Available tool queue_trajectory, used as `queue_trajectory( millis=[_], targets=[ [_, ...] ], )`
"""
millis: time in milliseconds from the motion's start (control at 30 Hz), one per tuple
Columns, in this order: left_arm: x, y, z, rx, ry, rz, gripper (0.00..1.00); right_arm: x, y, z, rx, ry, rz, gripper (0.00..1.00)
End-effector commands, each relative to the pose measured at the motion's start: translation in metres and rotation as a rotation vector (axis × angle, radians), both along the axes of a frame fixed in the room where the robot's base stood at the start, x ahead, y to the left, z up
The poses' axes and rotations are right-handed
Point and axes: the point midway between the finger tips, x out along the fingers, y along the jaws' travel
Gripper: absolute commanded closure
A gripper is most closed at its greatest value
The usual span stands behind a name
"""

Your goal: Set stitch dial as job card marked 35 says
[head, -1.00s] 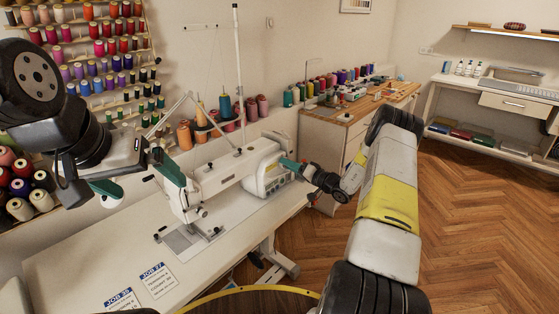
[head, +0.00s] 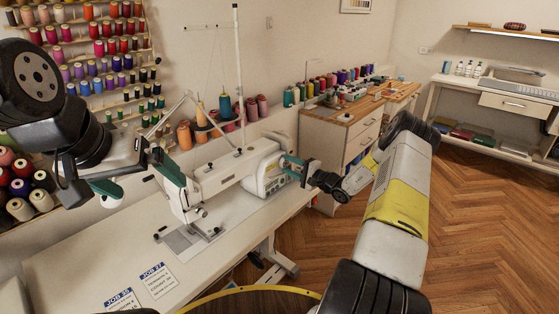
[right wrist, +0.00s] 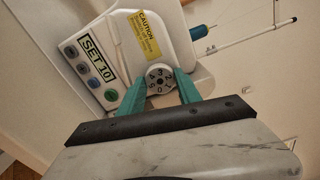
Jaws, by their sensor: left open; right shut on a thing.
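The stitch dial (right wrist: 160,78) is a small round white knob with dark figures on the sewing machine's end. My right gripper's (right wrist: 161,90) teal fingers are on either side of it, shut on it. In the head view the right gripper (head: 288,164) is at the right end of the white sewing machine (head: 226,171), and the dial is hard to make out. The job card marked 35 (head: 121,299) lies at the table's front edge, cut off by the frame; its small print is unreadable. My left gripper (head: 138,182) is open and empty, left of the machine's head.
A second card, marked JOB 27 (head: 158,281), lies beside it. A SET 10 label (right wrist: 97,60) and several round buttons sit beside the dial, with a yellow caution label (right wrist: 149,34) above. Thread cones (head: 200,116) stand behind the machine. The white table (head: 95,255) is bare at front left.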

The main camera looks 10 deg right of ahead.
Motion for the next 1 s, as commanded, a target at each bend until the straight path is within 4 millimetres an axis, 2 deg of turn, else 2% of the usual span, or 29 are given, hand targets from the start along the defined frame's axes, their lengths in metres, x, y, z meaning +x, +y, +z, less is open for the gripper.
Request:
queue_trajectory(
  millis=[1000],
  targets=[
    [0.0, 0.0, 0.0, 0.0, 0.0, 0.0, 0.0, -0.0006, -0.0013, -0.0011, 0.76, 0.595, -0.001, 1.0]
  ],
)
